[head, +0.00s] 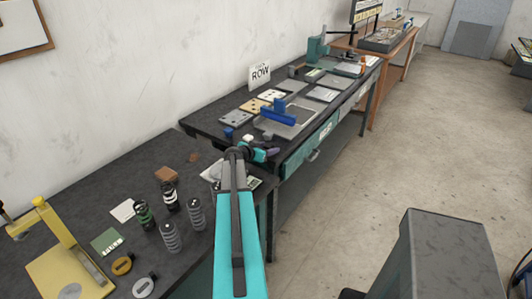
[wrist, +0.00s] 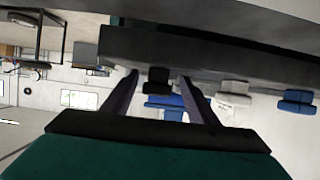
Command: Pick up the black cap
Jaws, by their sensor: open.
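In the wrist view, which looks upside down, my gripper (wrist: 160,82) has its two dark fingers spread apart. A small black cap (wrist: 156,79) shows in the gap between them, beyond the fingers; I cannot tell how far. Nothing is held. In the head view my gripper (head: 270,152) is at the front edge of the dark bench, at the end of my teal arm. I cannot make out the black cap there; my gripper seems to hide it.
A white cap (wrist: 234,92) and a blue cap (wrist: 297,101) stand beside the black one. A blue fixture (head: 278,116) stands on the bench behind. Several springs, such as a grey one (head: 171,237), stand on the nearer table.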

